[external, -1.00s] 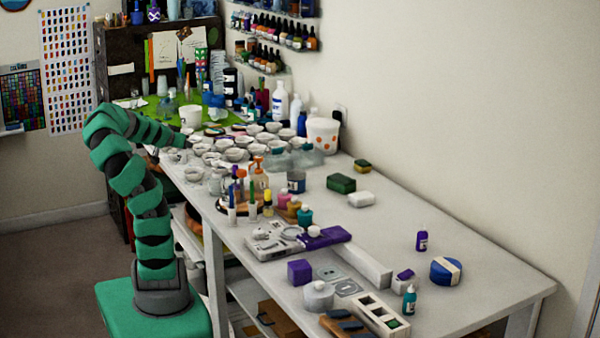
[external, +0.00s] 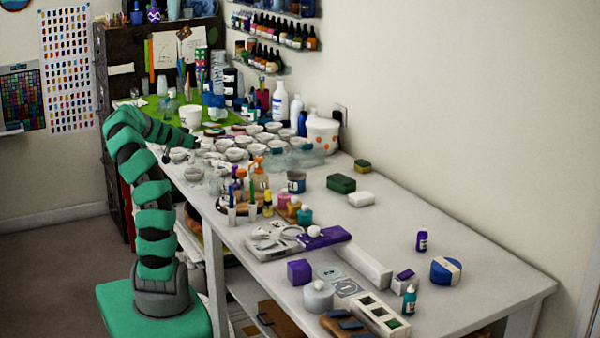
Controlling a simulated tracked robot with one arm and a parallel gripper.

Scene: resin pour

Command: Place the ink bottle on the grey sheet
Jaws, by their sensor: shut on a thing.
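My gripper (external: 192,142) is at the end of the green arm, over the far left part of the table, beside the white bowls. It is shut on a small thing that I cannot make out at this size. I cannot tell which bottle is the ink bottle: a small purple bottle (external: 422,241) stands upright on the right of the table, and a teal bottle (external: 409,301) stands near the front edge. Flat grey pieces (external: 345,284) lie at the front middle, but I cannot tell whether they are the grey sheet.
Many white bowls (external: 236,154) crowd the table beside my gripper. Upright tools and small bottles (external: 304,217) stand nearer the middle. A white divided box (external: 380,313), a purple block (external: 299,272) and a blue round item (external: 445,271) are at the front. The right middle is mostly clear.

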